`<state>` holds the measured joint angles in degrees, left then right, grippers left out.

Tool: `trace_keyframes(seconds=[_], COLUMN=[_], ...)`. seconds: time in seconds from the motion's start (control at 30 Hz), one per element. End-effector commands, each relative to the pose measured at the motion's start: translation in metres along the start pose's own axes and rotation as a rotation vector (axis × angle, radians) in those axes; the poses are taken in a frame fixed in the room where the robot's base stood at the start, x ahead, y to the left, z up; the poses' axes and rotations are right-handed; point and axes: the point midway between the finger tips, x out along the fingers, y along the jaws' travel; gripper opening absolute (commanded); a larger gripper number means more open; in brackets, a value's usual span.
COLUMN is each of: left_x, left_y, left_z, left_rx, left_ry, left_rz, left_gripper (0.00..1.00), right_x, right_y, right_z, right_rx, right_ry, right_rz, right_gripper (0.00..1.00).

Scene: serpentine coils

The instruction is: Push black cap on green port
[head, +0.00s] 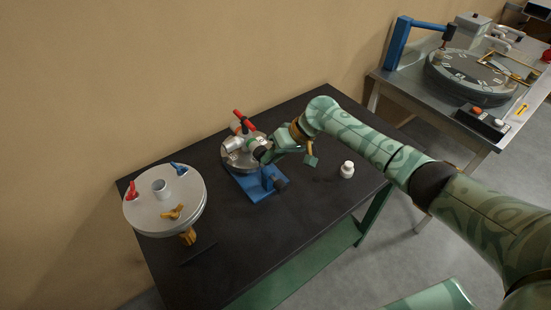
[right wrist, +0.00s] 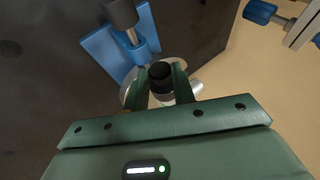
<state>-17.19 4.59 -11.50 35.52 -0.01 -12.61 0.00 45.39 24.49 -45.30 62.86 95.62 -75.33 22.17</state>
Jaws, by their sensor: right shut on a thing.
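My right gripper (head: 265,153) comes in from the right and is at the front of a round grey metal fixture (head: 232,160) on a blue base. In the right wrist view its two green fingers (right wrist: 161,83) are shut on the black cap (right wrist: 160,71), which sits between the fingertips. A small patch of green, likely the green port (head: 249,141), shows on the fixture close to the fingertips. In the wrist view the cap hides the port, and I cannot tell whether the two touch. My left gripper is not in view.
The fixture stands on a black table (head: 300,215). It has a red handle (head: 243,121) on top and a blue bracket (head: 258,186) in front. A round metal lid on a stand (head: 165,210) is at left.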

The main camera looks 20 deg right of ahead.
Motion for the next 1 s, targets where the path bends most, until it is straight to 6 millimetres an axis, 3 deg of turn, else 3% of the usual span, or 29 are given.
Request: trace_keyframes(seconds=[0.93, 0.97, 1.0], left_x=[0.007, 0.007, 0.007], left_y=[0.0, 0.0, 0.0], left_z=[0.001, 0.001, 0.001], left_rx=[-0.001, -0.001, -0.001], left_ry=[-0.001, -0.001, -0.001], left_rz=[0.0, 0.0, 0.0], left_gripper=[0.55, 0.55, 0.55], right_x=[0.005, 0.005, 0.005], right_y=[0.0, 0.0, 0.0], right_z=[-0.012, -0.012, -0.012], right_rx=[0.0, 0.0, 0.0], right_ry=[0.0, 0.0, 0.0], right_rz=[0.0, 0.0, 0.0], right_gripper=[0.03, 0.31, 0.42])
